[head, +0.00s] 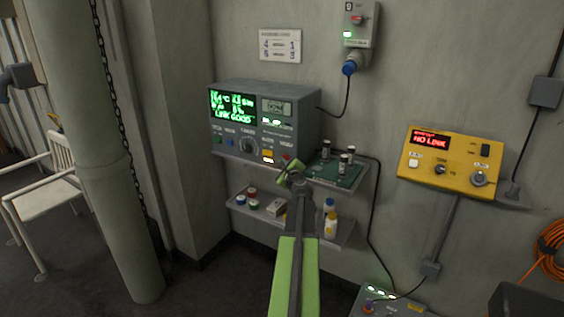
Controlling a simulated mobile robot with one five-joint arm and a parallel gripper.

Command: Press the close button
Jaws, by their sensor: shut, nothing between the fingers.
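A grey console (262,118) stands on a wall shelf, with a lit green screen (233,105) that reads "LINK GOOD" at the bottom. Its front carries a green button (217,139), a blue button (230,142), a dark knob (248,146), a yellow button (267,153) and a red button (286,157). The labels are too small to read, so I cannot tell which one is the close button. My gripper (284,176) is shut and empty, in front of the console's lower right corner. I cannot tell whether it touches anything.
A green board with metal cylinders (338,171) sits right of my gripper. A lower shelf (262,231) holds small jars and bottles. A yellow box (450,160) reading "NO LINK" is on the right wall. A thick column (110,150) and a white chair (45,185) are at left.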

